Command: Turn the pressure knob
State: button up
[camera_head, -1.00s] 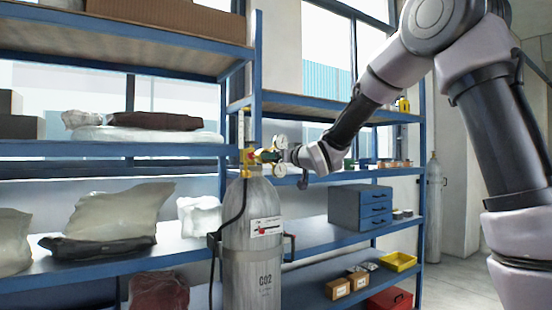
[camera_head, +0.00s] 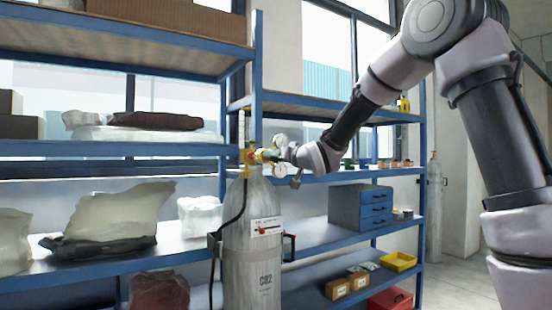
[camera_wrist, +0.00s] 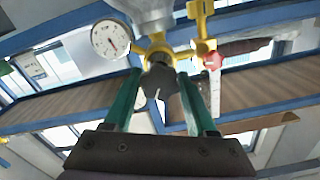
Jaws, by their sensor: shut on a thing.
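The pressure knob (camera_wrist: 160,82) is dark with a white mark and sits on the yellow regulator fitting (camera_wrist: 155,45) in the wrist view. My gripper (camera_wrist: 161,85) has its two green fingers on either side of the knob and is shut on it. In the head view my gripper reaches in from the right to the yellow regulator (camera_head: 256,156) on top of the grey CO2 cylinder (camera_head: 250,240). My wrist and fingers hide the knob there. A round white gauge (camera_wrist: 111,38) sits beside the knob.
A red knob (camera_wrist: 212,60) sits on the yellow valve close to my right finger. Blue shelving (camera_head: 110,148) stands behind the cylinder, holding bags, boxes and a blue drawer unit (camera_head: 361,208). A black hose (camera_head: 236,205) hangs along the cylinder's left side.

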jog(key=shift+m, duration=1)
jog(key=o, duration=1.4)
jog(key=shift+c, duration=0.2)
jog(key=v, duration=1.1)
jog(key=shift+w, duration=0.1)
